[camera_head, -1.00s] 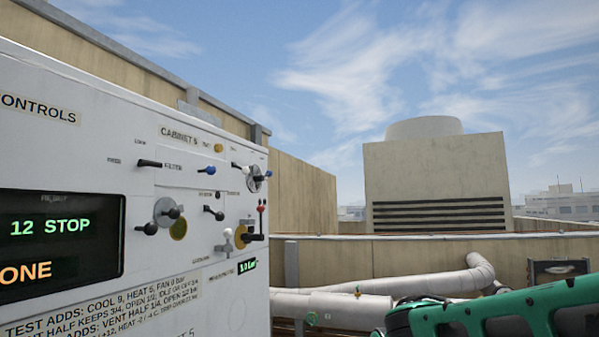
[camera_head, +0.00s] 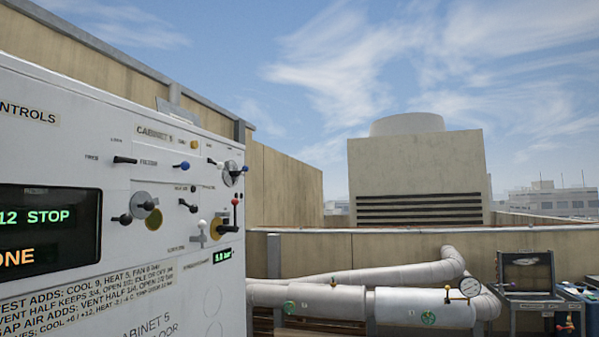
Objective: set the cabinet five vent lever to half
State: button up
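The white cabinet (camera_head: 60,105) with the CABINET 5 label (camera_head: 154,131) fills the left side, seen at a steep angle. Its panel carries a black lever (camera_head: 125,160), a blue-tipped lever (camera_head: 181,166), a black-knobbed handle (camera_head: 122,219) by a round grey plate, and a small black lever (camera_head: 188,206). Near its right edge are a round dial (camera_head: 231,174), a red-tipped upright lever (camera_head: 235,205), a white-knobbed upright lever (camera_head: 202,226) and a black handle (camera_head: 226,229). The small labels are too blurred to tell which is the vent lever. My gripper is out of view.
A dark display (camera_head: 50,250) on the cabinet shows green "12 STOP". Printed notes below mention vent half. Silver pipes (camera_head: 330,304) with green valve wheels and a gauge (camera_head: 469,288) run along the low wall. A grey stand (camera_head: 527,280) is at right, a condenser housing (camera_head: 418,170) behind.

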aim_at(236, 173)
jog(key=z, duration=0.05)
jog(key=k, duration=0.2)
jog(key=z, duration=0.7)
jog(key=i, duration=1.1)
jog(key=u, duration=0.4)
jog(key=i, duration=1.05)
jog(key=u, duration=1.05)
jog(key=i, duration=0.8)
jog(key=u, duration=0.6)
